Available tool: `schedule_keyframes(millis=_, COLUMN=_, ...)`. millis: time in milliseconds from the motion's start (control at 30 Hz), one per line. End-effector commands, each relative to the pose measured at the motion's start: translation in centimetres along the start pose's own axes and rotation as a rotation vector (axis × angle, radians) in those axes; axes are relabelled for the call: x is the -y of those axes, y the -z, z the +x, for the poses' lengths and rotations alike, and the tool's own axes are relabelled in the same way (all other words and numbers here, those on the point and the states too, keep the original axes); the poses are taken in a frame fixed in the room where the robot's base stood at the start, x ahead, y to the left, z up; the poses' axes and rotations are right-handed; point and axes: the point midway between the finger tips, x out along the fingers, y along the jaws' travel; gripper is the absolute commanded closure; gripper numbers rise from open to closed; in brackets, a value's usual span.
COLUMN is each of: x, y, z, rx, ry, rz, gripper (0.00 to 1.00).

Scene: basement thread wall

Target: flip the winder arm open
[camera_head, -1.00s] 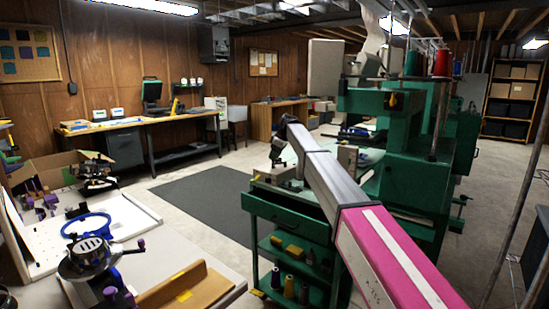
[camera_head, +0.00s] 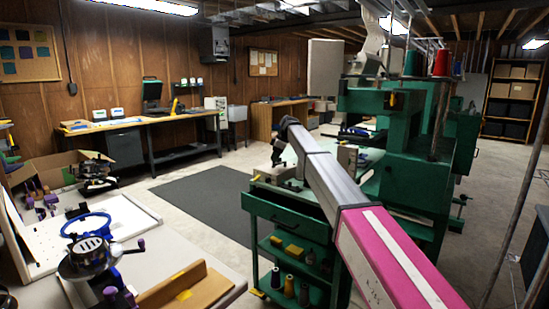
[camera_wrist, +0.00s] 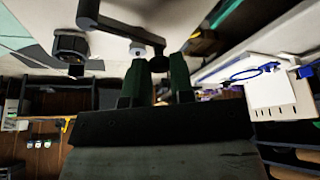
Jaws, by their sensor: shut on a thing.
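In the wrist view, a dark bent lever, which looks like the winder arm (camera_wrist: 122,27), reaches from a pale surface toward the two green fingers of my gripper (camera_wrist: 158,68). My gripper is shut on the end of this lever, between the fingertips. A round grey knob sits on the lever just beside the fingers. In the head view, my arm reaches over the green cart (camera_head: 290,212), and the wrist points down at its top. The fingers and the lever are too small and hidden to make out there.
A green machine (camera_head: 410,150) with thread cones stands right of my arm. A white table (camera_head: 190,255) with a blue hoop (camera_head: 86,225) is at the lower left. A dark mat (camera_head: 205,195) lies on open floor. A workbench (camera_head: 165,122) lines the back wall.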

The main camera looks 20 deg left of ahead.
Motion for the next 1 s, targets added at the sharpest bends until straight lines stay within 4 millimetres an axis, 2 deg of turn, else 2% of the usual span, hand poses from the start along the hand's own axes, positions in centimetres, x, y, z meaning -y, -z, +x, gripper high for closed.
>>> schedule_keyframes(millis=300, x=0.9, y=-1.4, z=-0.6, rx=0.000, ry=0.107, rz=-0.258, gripper=1.00)
schedule_keyframes(millis=733, x=1.0, y=-1.6, z=-0.7, rx=-0.001, ry=0.124, rz=-0.297, gripper=1.00)
schedule_keyframes(millis=767, x=1.1, y=-1.6, z=-0.7, rx=-0.001, ry=0.124, rz=-0.297, gripper=0.68)
schedule_keyframes(millis=800, x=1.0, y=-1.6, z=-0.7, rx=-0.001, ry=0.123, rz=-0.297, gripper=0.55)
schedule_keyframes(millis=833, x=1.0, y=-1.6, z=-0.7, rx=0.000, ry=0.123, rz=-0.297, gripper=0.52)
schedule_keyframes(millis=1000, x=1.0, y=-1.6, z=-0.7, rx=0.000, ry=0.123, rz=-0.296, gripper=0.52)
